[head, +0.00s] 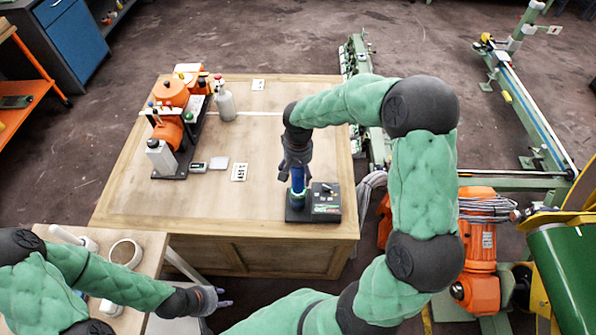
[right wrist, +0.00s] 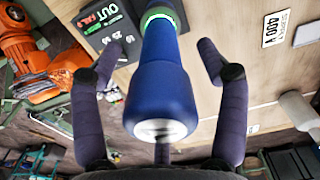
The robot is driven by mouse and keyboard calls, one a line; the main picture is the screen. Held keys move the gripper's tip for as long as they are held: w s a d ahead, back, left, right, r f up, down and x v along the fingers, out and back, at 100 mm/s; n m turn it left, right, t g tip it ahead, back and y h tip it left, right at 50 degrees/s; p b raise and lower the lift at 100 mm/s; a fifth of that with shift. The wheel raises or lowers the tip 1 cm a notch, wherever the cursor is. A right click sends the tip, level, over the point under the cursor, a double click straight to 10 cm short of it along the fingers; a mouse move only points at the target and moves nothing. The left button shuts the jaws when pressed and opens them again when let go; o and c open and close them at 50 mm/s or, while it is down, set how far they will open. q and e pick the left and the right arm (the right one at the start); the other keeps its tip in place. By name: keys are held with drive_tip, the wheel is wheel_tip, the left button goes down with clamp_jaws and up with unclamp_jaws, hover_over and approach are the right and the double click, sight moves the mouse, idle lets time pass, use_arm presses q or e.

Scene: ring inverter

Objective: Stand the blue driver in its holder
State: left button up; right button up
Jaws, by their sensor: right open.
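The blue driver (head: 298,182) stands upright, its lower end at a green-lit ring on the black holder base (head: 325,216) at the table's front right. In the right wrist view the driver (right wrist: 162,90) runs away from the camera to the green ring (right wrist: 158,18). My right gripper (head: 295,170) is above and around the driver. Its fingers are open on both sides of the handle, with gaps visible in the right wrist view. My left gripper (head: 222,297) is low at the front left, apart from the driver, with its fingertips apart and nothing between them.
The wooden table (head: 240,205) is clear around its middle and front left. A black tray (head: 190,150) with orange motor parts stands at the back left, beside a white bottle (head: 226,104). A mug (head: 126,253) stands on the side bench.

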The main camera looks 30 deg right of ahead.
wheel_tip(320, 180, up, 12)
drive_tip(key=shift+f, duration=0.2)
